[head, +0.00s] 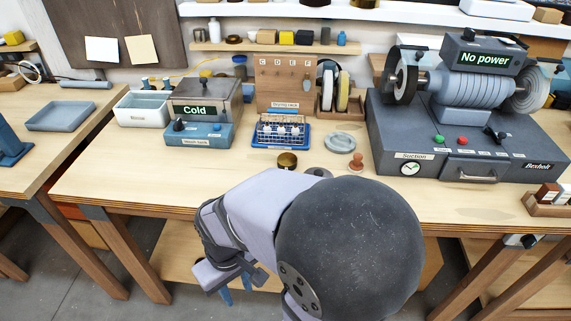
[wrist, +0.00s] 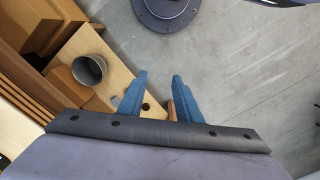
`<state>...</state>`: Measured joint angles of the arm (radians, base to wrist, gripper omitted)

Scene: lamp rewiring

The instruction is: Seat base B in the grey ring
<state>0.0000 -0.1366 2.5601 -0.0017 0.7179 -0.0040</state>
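My gripper (head: 236,290) hangs in front of the bench, below the tabletop edge, pointing down. In the wrist view its two blue fingers (wrist: 160,88) stand apart with nothing clearly between them. A pale grey round piece with a raised rim (head: 340,143) lies on the bench; it may be the grey ring. A darker grey disc (head: 318,172) lies nearer the front, partly hidden by my arm. A brass round piece (head: 287,160) sits left of it, and a reddish-brown knob-shaped piece (head: 356,163) sits to the right. No label B is readable, so I cannot tell which piece is base B.
A blue rack (head: 281,132) stands behind the brass piece. A machine marked "No power" (head: 470,110) fills the bench's right; a box marked "Cold" (head: 205,105) stands left. The front-left bench top is clear. A metal cup (wrist: 90,70) shows in the wrist view.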

